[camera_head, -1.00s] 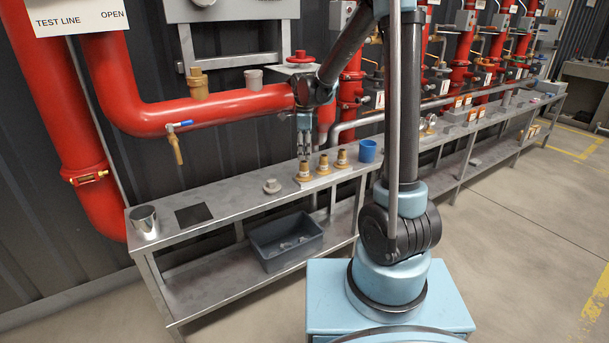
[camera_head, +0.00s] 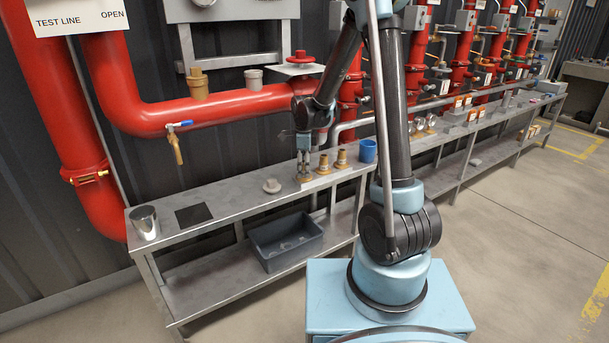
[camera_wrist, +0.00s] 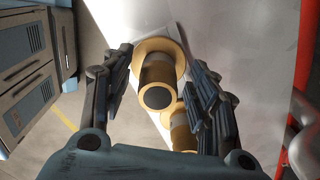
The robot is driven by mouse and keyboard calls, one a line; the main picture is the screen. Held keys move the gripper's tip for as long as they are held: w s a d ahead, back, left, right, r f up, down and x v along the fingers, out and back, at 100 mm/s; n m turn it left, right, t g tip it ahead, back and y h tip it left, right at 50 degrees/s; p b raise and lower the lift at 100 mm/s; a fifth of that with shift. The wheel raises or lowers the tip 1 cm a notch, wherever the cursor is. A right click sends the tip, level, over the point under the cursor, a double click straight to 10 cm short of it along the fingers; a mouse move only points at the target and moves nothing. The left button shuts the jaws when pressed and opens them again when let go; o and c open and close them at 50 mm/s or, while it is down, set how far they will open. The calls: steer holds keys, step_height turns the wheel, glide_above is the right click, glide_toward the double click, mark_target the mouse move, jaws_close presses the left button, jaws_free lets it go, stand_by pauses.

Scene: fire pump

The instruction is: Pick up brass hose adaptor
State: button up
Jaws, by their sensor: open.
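Several brass hose adaptors stand upright in a row on a pale plate on the grey bench. My gripper (camera_head: 303,164) points down over the leftmost brass hose adaptor (camera_head: 304,179), partly hiding it in the head view. The middle adaptor (camera_head: 323,165) and the right adaptor (camera_head: 341,160) stand clear. In the wrist view one brass adaptor (camera_wrist: 158,75) with a wide flange and dark bore sits between the two open fingers, with visible gaps on both sides.
A blue cup (camera_head: 367,151) stands right of the adaptors. A grey fitting (camera_head: 271,186), a dark square (camera_head: 193,214) and a metal cup (camera_head: 145,222) are on the bench to the left. A grey bin (camera_head: 286,241) sits on the lower shelf. A red pipe (camera_head: 230,105) runs behind.

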jaws_close()
